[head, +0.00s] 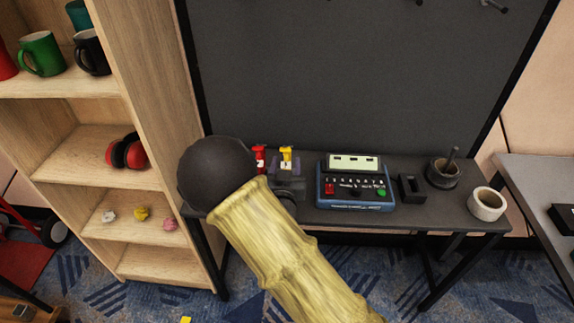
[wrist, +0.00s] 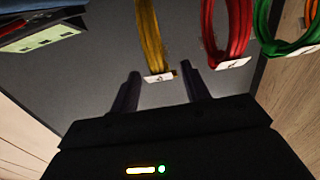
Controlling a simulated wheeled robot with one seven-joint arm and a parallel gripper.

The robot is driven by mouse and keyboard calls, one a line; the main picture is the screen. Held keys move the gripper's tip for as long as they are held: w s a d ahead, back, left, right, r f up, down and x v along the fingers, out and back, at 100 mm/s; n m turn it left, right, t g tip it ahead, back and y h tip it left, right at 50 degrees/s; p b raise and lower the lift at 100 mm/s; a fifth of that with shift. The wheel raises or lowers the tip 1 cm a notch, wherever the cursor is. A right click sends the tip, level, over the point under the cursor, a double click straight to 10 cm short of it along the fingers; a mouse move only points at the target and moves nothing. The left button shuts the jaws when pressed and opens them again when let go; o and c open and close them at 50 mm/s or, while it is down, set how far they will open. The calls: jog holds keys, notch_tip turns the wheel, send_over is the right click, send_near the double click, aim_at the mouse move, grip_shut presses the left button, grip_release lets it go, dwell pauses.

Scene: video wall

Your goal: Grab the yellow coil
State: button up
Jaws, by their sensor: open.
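The yellow coil (wrist: 152,38) shows in the wrist view as a narrow bundle, nearly edge-on, with a white tag (wrist: 159,77) at its lower end. My gripper (wrist: 160,70) is open, with one dark finger on each side of the tagged end. I cannot tell whether the coil is inside the jaws or just beyond them. The coil's upper part runs out of the picture. In the head view neither the coil nor my gripper can be made out; my arm fills the lower middle.
A red coil (wrist: 238,30) hangs close right of the yellow one, with a green coil (wrist: 265,35) beyond it. A dark panel (head: 350,80) stands behind a narrow table with a blue control box (head: 354,203). A wooden shelf (head: 150,120) stands on the left.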

aim_at(287, 157)
jog(key=w, duration=0.4)
jog(key=shift+w, duration=0.35)
grip_shut()
